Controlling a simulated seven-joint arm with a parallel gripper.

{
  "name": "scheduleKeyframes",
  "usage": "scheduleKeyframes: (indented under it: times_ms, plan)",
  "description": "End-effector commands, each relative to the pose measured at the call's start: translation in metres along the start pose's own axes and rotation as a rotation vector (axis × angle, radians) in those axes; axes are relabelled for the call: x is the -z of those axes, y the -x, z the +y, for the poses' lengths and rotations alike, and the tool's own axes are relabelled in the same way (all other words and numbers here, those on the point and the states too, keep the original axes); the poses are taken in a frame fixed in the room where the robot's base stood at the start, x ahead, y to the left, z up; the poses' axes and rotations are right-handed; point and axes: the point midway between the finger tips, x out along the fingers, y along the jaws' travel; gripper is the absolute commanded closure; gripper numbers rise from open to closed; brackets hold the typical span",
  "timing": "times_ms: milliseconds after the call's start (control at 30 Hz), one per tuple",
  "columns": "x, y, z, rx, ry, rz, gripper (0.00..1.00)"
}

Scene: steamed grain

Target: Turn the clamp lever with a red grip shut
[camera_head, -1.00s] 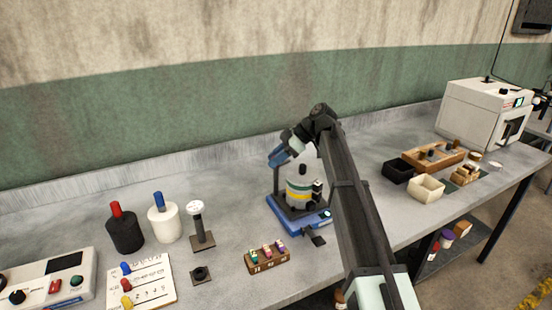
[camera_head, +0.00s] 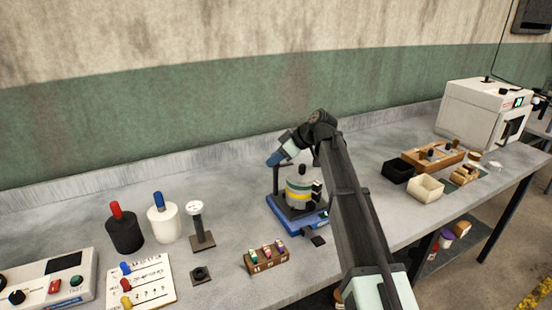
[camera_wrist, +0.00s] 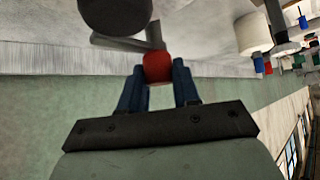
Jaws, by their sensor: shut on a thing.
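The clamp lever shows in the wrist view as a grey bar (camera_wrist: 122,42) ending in a red grip (camera_wrist: 157,67). The red grip sits between the blue fingertips of my gripper (camera_wrist: 158,80), which is shut on it. In the head view my gripper (camera_head: 276,158) is at the upper left of a blue-based stand (camera_head: 310,221). A vessel (camera_head: 299,190) with yellow and green bands stands on it. The red grip is hidden in the head view. A dark round part (camera_wrist: 115,14) lies beside the lever's bar in the wrist view.
Left of the stand are a post (camera_head: 198,222) with a white top, a white jar (camera_head: 164,222), a black jar (camera_head: 125,234) and a small block of coloured pegs (camera_head: 267,260). Right of my arm are a black box (camera_head: 398,171), a cream box (camera_head: 426,188) and a white machine (camera_head: 480,112).

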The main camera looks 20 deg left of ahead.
Motion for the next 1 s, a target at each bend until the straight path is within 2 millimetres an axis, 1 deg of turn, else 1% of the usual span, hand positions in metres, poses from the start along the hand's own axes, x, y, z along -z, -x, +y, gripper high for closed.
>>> scheduleKeyframes:
  times_ms: [300,800,833,1000]
  plan:
    - [0.0028,-0.0010,-0.0006,-0.089,-0.089,0.006,0.99]
    - [0.0033,-0.0011,0.0009,-0.106,-0.107,0.006,0.99]
    - [0.0033,-0.0011,0.0009,-0.106,-0.107,0.006,0.68]
    - [0.0024,-0.0008,0.0008,-0.106,-0.106,0.005,0.51]
